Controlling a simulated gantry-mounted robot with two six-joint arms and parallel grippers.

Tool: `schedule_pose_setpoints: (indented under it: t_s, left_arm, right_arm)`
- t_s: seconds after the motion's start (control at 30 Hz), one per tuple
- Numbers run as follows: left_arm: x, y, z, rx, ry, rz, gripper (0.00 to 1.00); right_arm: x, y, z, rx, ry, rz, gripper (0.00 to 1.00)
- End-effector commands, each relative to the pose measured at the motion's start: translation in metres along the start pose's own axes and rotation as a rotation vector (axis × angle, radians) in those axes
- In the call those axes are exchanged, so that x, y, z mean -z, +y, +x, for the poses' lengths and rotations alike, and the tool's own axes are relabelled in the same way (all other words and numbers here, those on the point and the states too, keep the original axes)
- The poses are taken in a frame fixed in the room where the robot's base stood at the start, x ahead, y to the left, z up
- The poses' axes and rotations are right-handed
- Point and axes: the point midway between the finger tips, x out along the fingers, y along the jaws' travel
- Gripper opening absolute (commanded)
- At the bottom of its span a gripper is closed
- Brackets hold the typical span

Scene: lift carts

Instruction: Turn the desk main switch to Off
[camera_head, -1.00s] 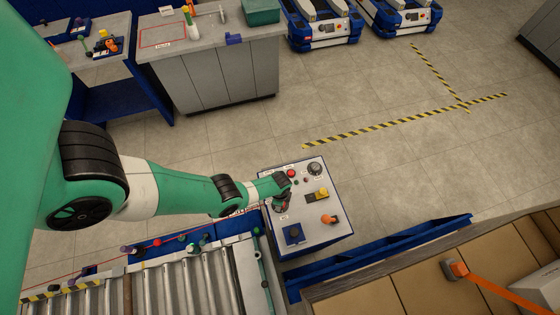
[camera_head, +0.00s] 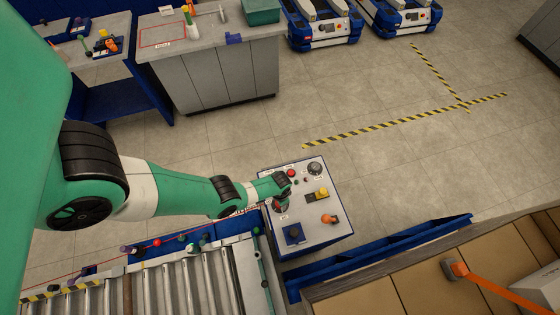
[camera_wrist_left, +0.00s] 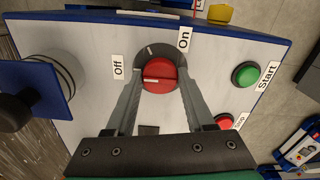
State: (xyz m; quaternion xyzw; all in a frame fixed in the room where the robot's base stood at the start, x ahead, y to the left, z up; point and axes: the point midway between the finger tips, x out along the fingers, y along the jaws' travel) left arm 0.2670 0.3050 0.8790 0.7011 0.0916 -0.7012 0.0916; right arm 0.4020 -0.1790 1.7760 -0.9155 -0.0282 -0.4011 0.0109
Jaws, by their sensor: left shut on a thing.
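The desk main switch is a round red knob (camera_wrist_left: 160,75) on a dark round plate, on the light top of a control desk (camera_head: 318,232). An "Off" label (camera_wrist_left: 118,67) stands to its left and an "On" label (camera_wrist_left: 185,40) to its upper right in the left wrist view. A pale mark on the knob lies toward its left side, roughly on the Off side. My left gripper (camera_wrist_left: 158,88) is shut on the knob, one finger on each side. In the head view my left gripper (camera_head: 281,203) partly covers the switch. My right gripper is in neither view.
A green Start button (camera_wrist_left: 246,75) and a red button (camera_wrist_left: 223,122) sit right of the switch. A roller conveyor (camera_head: 180,285) runs beside the desk.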

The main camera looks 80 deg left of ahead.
Motion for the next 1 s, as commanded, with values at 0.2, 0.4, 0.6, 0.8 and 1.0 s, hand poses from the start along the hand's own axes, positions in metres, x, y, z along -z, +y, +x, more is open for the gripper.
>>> schedule_pose_setpoints:
  t_s: [0.2, 0.4, 0.6, 0.8, 1.0]
  left_arm:
    - [-0.0002, -0.0001, 0.0008, 0.0, 0.001, -0.025, 0.0]
    - [-0.0002, -0.0001, 0.0008, 0.0, 0.001, -0.027, 0.0]
    - [-0.0002, -0.0001, 0.0008, 0.0, 0.001, -0.026, 0.68]
    - [-0.0001, -0.0001, 0.0005, 0.0, 0.0, -0.025, 0.84]
    - [0.0001, 0.0, -0.002, 0.0, 0.0, -0.024, 0.84]
  right_arm:
    - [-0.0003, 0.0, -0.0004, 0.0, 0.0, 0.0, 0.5]
    - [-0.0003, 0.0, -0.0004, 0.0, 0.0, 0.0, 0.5]
    - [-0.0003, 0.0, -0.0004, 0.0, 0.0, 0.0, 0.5]
    - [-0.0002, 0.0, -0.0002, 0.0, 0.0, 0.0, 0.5]
    - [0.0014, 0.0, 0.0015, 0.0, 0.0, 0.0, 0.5]
